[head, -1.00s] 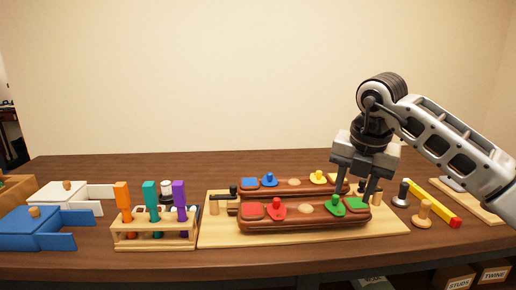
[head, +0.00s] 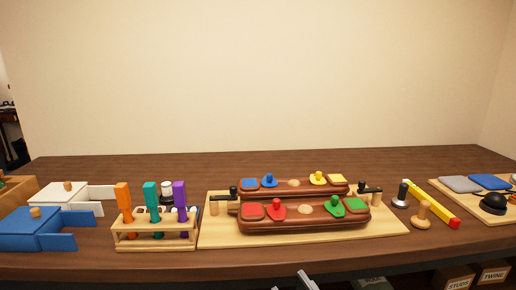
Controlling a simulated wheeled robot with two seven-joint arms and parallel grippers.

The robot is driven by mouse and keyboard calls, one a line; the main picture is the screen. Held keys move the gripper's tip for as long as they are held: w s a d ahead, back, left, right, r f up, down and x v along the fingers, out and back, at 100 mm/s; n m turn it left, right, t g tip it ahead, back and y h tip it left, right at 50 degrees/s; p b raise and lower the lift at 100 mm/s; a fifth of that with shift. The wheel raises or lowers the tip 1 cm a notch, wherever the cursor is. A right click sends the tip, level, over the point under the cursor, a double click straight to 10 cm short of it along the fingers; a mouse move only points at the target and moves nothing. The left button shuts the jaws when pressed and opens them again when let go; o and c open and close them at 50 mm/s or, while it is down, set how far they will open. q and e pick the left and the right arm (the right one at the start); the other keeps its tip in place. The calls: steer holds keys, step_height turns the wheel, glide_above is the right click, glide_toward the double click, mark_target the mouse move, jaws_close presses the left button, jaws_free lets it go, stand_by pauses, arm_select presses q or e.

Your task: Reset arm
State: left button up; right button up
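Two dark red-brown wooden saddles lie one behind the other on a light wooden board (head: 220,238) in the middle of the table. The front saddle (head: 305,222) carries a red knobbed piece (head: 277,210) and a green knobbed piece (head: 336,207), with red and green pads at its ends. The rear saddle (head: 295,190) carries a blue knobbed piece (head: 269,181) and a yellow knobbed piece (head: 318,179), with blue and yellow pads.
A rack (head: 155,240) with orange, teal and purple handled tools stands left. Blue (head: 35,230) and white (head: 65,195) boxes stand further left. Right of the board are two knobbed stamps (head: 422,216), a yellow-red bar (head: 440,210) and a board with pads. The space above the table is clear.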

steer(key=s+d+f+m+g+h, duration=0.3)
steer(key=s+f, duration=0.4)
steer(key=f, duration=0.1)
steer(key=s+d+f+m+g+h, duration=0.3)
steer(key=s+f, duration=0.3)
steer(key=f, duration=0.3)
steer(key=shift+s+d+f+m+g+h, duration=0.3)
steer(key=shift+s+d+m+g+h, duration=0.1)
steer(key=shift+d+m+g, duration=0.2)
